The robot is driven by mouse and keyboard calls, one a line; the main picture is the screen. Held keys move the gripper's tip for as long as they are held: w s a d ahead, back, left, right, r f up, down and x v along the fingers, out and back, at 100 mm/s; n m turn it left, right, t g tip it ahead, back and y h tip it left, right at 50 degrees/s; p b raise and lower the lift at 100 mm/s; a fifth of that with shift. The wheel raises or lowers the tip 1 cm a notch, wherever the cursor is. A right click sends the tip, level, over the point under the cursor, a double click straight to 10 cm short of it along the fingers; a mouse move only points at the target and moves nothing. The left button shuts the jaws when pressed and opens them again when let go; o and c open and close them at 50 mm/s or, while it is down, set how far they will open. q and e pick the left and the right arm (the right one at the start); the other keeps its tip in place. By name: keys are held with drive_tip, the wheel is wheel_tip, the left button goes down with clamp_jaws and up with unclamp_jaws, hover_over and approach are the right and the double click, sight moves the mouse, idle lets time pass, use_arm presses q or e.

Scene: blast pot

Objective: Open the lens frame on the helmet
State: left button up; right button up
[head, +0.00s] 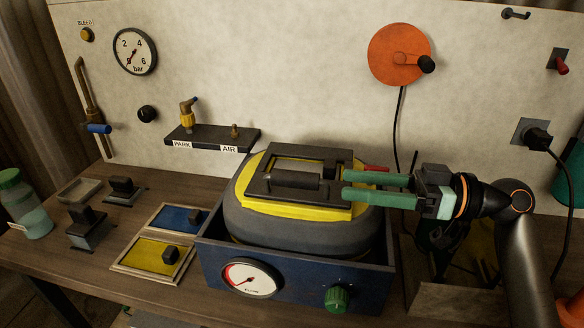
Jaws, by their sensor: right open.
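The helmet (270,228) is a grey rounded body with a yellow surround, sitting in a blue box. The dark rectangular lens frame (272,187) lies on its top, with a dark cylindrical bar (292,181) across it. The lens frame looks flat on the helmet; I cannot tell if it is latched. My right gripper (344,185) comes in from the right with its green fingers apart and empty. Its fingertips are over or beside the frame's right end; contact is unclear. A small red piece (375,168) shows behind the fingers. My left gripper is out of view.
The blue box (310,290) carries a gauge (250,278) and a green knob (337,298). Blue and yellow trays (122,267) lie to its left. A dark PARK/AIR ledge (212,138) stands behind left. An orange disc with a crank (398,54) is on the back panel.

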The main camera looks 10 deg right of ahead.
sight(299, 173)
drive_tip(key=p+x, duration=0.2)
drive_tip(key=x, duration=0.7)
drive_tip(key=shift+a, duration=0.2)
drive_tip(key=shift+w+a, duration=0.2)
drive_tip(key=shift+a, duration=0.3)
clamp_jaws()
idle(0.6)
